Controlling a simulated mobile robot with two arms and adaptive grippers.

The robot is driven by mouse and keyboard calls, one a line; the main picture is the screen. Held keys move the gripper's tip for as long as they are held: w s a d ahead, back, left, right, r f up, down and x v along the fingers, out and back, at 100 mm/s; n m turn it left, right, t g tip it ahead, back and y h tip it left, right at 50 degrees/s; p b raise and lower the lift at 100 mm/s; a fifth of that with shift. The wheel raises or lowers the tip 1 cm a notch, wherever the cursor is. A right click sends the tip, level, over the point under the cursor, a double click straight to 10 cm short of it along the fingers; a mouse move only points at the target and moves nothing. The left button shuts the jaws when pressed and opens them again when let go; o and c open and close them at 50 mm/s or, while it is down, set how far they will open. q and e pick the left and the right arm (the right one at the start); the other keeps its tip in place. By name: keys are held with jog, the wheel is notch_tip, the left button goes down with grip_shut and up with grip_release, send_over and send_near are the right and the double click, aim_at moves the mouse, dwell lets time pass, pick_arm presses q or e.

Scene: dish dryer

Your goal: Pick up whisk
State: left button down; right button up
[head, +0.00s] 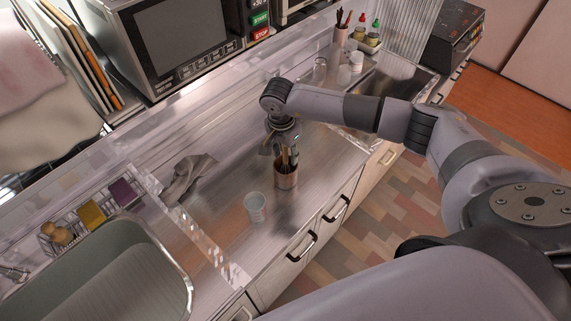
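A copper-coloured utensil holder (286,180) stands upright on the metal counter, with several thin utensils (289,158) sticking up out of it. I cannot tell which of them is the whisk, as they are small and partly hidden. My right gripper (282,149) points down right over the holder, at the tops of the utensils. Its fingers overlap the utensils in the picture, so I cannot tell whether it is open or shut, or whether it touches one. My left gripper is not in view.
A clear cup (255,207) stands left of the holder, and a crumpled grey cloth (188,176) lies farther left. A sink (110,285) is at the lower left. A microwave (175,45) stands behind. Bottles (367,30) are at the back right.

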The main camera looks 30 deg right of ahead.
grip_shut()
dwell(0.4)
